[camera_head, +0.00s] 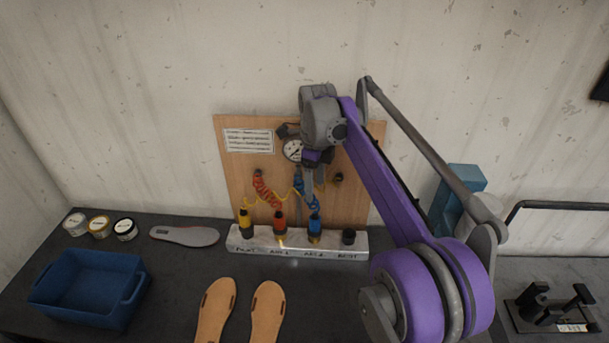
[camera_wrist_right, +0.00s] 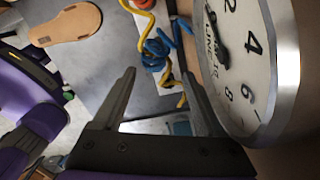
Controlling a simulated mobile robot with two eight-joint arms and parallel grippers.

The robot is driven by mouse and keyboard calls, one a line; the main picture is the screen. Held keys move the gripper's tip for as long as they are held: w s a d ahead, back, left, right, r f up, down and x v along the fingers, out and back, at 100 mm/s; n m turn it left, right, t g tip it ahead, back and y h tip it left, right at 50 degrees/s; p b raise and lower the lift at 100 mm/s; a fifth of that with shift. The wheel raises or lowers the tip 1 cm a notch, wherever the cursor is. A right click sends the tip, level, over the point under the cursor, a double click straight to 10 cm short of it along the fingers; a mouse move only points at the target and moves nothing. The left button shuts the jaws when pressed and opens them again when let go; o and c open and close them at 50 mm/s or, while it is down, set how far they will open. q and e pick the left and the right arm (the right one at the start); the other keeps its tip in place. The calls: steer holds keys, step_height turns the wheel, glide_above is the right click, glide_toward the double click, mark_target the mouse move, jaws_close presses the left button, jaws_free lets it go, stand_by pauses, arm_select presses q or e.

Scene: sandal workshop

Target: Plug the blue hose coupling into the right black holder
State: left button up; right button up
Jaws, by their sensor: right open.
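The blue hose coupling (camera_head: 314,228) stands upright in a holder, third from the left on the pale block (camera_head: 262,245). The right black holder (camera_head: 349,237) at the block's right end has nothing in it. My right gripper (camera_head: 309,192) is in front of the board, above the blue coupling, and partly hides the coiled blue hose. In the right wrist view the open fingers (camera_wrist_right: 159,73) are empty, with the blue hose (camera_wrist_right: 157,48) beyond their tips. I cannot make out the coupling clearly there. My left gripper is in neither view.
A round gauge (camera_head: 293,150) on the wooden board (camera_head: 235,175) is close beside the right fingers, also in the wrist view (camera_wrist_right: 255,60). Red (camera_head: 281,222) and yellow couplings (camera_head: 245,222) stand left of the blue one. Sandal soles (camera_head: 215,310) lie in front of the block.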

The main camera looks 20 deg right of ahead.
mark_target(315, 212)
steer(key=shift+s+d+f, duration=0.1)
steer(key=shift+s+f, duration=0.35)
steer(key=shift+s, duration=0.1)
steer(key=f, duration=0.1)
steer(key=f+b, duration=0.2)
steer(key=shift+w+f, duration=0.2)
steer(key=shift+w, duration=0.05)
step_height(315, 212, down, 2)
steer(key=shift+s+f+b, duration=0.1)
steer(key=shift+f+b, duration=0.05)
steer(key=shift+b, duration=0.35)
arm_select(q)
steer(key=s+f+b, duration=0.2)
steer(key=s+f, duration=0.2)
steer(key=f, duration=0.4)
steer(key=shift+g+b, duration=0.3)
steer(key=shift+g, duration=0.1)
arm_select(e)
steer(key=shift+f, duration=3.15)
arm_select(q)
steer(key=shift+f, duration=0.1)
